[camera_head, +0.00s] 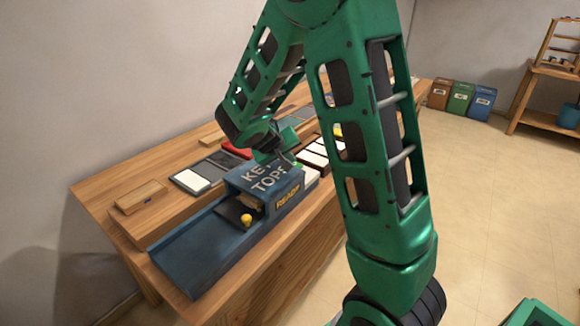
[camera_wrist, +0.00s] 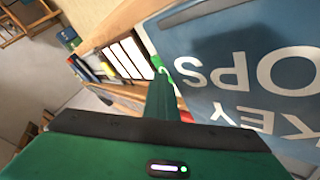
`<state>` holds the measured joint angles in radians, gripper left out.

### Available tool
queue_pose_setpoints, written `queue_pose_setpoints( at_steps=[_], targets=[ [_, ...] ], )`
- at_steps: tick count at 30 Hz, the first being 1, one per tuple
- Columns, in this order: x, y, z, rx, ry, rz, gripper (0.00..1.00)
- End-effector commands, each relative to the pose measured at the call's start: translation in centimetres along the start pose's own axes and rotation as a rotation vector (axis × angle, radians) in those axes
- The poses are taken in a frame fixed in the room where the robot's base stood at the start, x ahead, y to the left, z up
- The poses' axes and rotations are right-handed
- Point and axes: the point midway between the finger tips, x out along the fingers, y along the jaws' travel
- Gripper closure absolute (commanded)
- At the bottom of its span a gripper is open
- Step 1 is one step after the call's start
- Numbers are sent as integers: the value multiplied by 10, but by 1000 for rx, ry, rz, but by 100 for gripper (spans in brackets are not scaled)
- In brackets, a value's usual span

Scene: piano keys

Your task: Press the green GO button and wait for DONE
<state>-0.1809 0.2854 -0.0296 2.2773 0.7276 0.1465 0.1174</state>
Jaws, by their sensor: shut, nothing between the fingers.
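The blue box (camera_head: 262,182) stands on the wooden bench, with "KEY TOPS" lettering on top and a yellow "READY" label (camera_head: 288,198) on its front side. Its lettered top also fills the right of the wrist view (camera_wrist: 235,75). A small bright green part, which looks like the GO button (camera_wrist: 155,62), shows at the box's edge beside my fingertips. It is a tiny green spot in the head view (camera_head: 298,165), and its lettering is not readable. My gripper (camera_head: 287,158) is shut and empty, low over the box's far end. I cannot tell whether it touches the button.
A blue chute (camera_head: 200,250) with a yellow knob (camera_head: 246,218) extends from the box toward the front left. White keys (camera_head: 318,152) lie behind the box. A wooden block (camera_head: 140,197) and a grey tray with a white card (camera_head: 191,180) sit to the left.

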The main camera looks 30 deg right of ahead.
Motion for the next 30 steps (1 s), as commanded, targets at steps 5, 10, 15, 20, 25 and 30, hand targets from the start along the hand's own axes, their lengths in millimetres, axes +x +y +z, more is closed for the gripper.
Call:
queue_pose_setpoints(
  at_steps=[5, 10, 15, 20, 25, 30],
  targets=[
    [-12, 2, -9, -2, 5, -12, 100],
    [-22, 12, -16, 1, 5, -7, 100],
    [-31, 20, -24, 3, 5, -5, 100],
    [-34, 23, -26, 2, 5, -4, 100],
    [-34, 24, -26, 2, 4, -3, 100],
    [-34, 24, -26, 3, 4, -3, 100]
  ],
)
